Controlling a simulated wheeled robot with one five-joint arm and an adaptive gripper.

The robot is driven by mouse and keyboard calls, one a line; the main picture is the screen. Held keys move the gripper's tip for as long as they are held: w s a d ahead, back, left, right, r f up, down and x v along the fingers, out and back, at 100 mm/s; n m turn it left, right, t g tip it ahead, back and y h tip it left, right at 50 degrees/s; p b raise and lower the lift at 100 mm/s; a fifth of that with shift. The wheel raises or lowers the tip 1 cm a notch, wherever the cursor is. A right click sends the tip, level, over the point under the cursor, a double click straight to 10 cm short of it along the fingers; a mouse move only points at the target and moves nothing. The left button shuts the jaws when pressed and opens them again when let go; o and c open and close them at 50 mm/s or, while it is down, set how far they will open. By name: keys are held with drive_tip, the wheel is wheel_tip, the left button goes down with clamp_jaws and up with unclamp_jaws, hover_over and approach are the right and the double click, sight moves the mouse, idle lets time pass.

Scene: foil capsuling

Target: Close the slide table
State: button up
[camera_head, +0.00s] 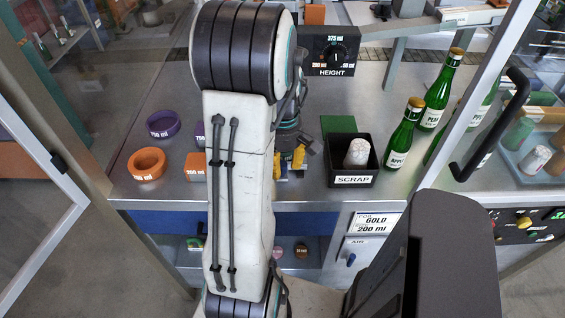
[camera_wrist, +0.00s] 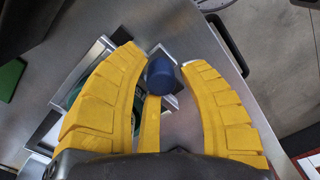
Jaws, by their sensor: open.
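My gripper (camera_wrist: 163,56) has its two yellow fingers spread apart in the wrist view. A dark blue knob (camera_wrist: 162,76) on a yellow stem (camera_wrist: 152,122) shows between the fingers. I cannot tell whether either finger touches it. A silver metal frame (camera_wrist: 97,52) with a dark green round part in it lies to the left, partly covered by the left finger; it appears to be the slide table. How far it is slid out I cannot tell. In the head view my gripper (camera_head: 289,172) is low over the bench, mostly behind my arm, which hides the slide there.
On the bench (camera_head: 330,120) a black SCRAP bin (camera_head: 366,175) with a pale capsule and several green bottles (camera_head: 405,137) stand right of my arm. An orange ring (camera_head: 146,163) and a purple ring (camera_head: 163,123) are left. A HEIGHT dial box (camera_head: 333,50) is behind. A door handle (camera_head: 490,125) is at right.

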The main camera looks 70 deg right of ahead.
drive_tip(key=shift+f, duration=0.25)
drive_tip(key=shift+c, duration=0.4)
clamp_jaws()
drive_tip(key=shift+a, duration=0.1)
